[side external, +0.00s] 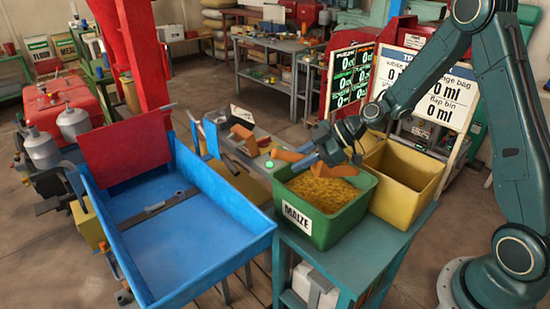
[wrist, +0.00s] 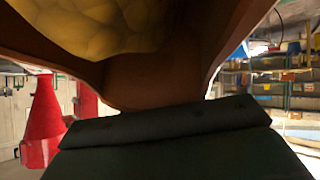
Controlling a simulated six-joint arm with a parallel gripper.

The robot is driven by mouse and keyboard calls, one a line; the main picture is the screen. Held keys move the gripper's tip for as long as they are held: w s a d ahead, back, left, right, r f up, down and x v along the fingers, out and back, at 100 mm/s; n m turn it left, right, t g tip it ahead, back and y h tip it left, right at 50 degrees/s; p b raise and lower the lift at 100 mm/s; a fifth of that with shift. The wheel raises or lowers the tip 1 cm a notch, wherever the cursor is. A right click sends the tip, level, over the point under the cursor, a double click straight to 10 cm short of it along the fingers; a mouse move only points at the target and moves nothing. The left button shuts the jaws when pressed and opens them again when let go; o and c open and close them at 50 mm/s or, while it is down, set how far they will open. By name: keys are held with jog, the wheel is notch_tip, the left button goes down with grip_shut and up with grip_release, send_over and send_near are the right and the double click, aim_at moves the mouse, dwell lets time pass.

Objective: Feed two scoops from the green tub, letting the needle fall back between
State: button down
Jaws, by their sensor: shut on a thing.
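The green tub (side external: 307,228), labelled MAIZE, stands on a teal table and holds yellow maize (side external: 318,187). My gripper (side external: 318,150) is above the tub's back edge, shut on a brown scoop (wrist: 150,80). The wrist view shows yellow kernels (wrist: 95,25) in the scoop's bowl. In the side view, orange-brown parts show at the tub's back rim (side external: 288,155) and over the maize; which belong to the scoop is unclear. A small white dial-like panel (side external: 242,113) stands on the grey bench; its needle is too small to read.
A yellow bin (side external: 405,172) stands behind and right of the green tub. A large blue tray (side external: 170,235) with an upright red panel (side external: 122,152) is to the left. A board reading 0 ml (side external: 430,88) stands behind. A red cone (wrist: 42,125) shows in the wrist view.

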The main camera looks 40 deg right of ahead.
jog(key=shift+w+a+r+g+h, duration=0.15)
jog(key=shift+a+r+g+h, duration=0.15)
jog(key=shift+r+h, duration=0.2)
jog(key=shift+w+a+r+g+h, duration=0.15)
jog(key=shift+a+r+g+h, duration=0.05)
jog(key=shift+r+g+h, duration=0.25)
jog(key=shift+f, duration=0.1)
dwell(1.1)
jog(key=r+m+h, duration=0.1)
jog(key=d+r+m+t+h, duration=0.1)
jog(key=shift+s+m+t, duration=0.1)
jog(key=shift+m+t, duration=0.15)
jog(key=shift+m, duration=0.15)
jog(key=shift+s+d+r+m+t+h, duration=0.2)
jog(key=shift+d+r+m+h, duration=0.2)
jog(key=shift+r+m, duration=0.2)
jog(key=shift+s+d+r+m+t+h, duration=0.1)
jog(key=shift+d+r+m+t+h, duration=0.15)
jog(key=shift+r+m+h, duration=0.35)
jog(key=shift+f+m, duration=0.2)
jog(key=shift+m, duration=0.1)
